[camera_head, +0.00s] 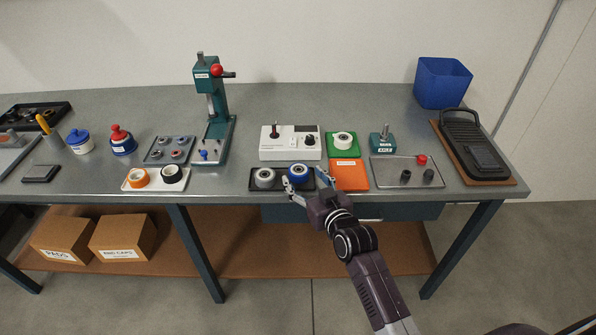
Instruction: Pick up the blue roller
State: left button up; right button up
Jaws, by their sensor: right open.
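The blue roller (298,171) has a blue rim and a white centre and sits at the right end of a dark tray (281,187). A grey roller (264,176) sits beside it at the left end of the tray. My right gripper (306,180) is open at the front of the tray. Its fingers reach up on the left and right sides of the blue roller; whether they touch it I cannot tell. My left gripper is not in view.
An orange block (349,177) lies just right of my gripper, with a green block (343,145) behind it. A white control box (290,142) with a joystick stands behind the tray. A white tray (155,186) with orange and black rollers is to the left.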

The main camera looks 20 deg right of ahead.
aim_at(301, 172)
jog(key=x, duration=0.5)
jog(key=shift+w+d+f+p, duration=0.1)
jog(key=shift+d+f+p, duration=0.15)
jog(key=shift+p, duration=0.15)
jog(key=c, duration=1.4)
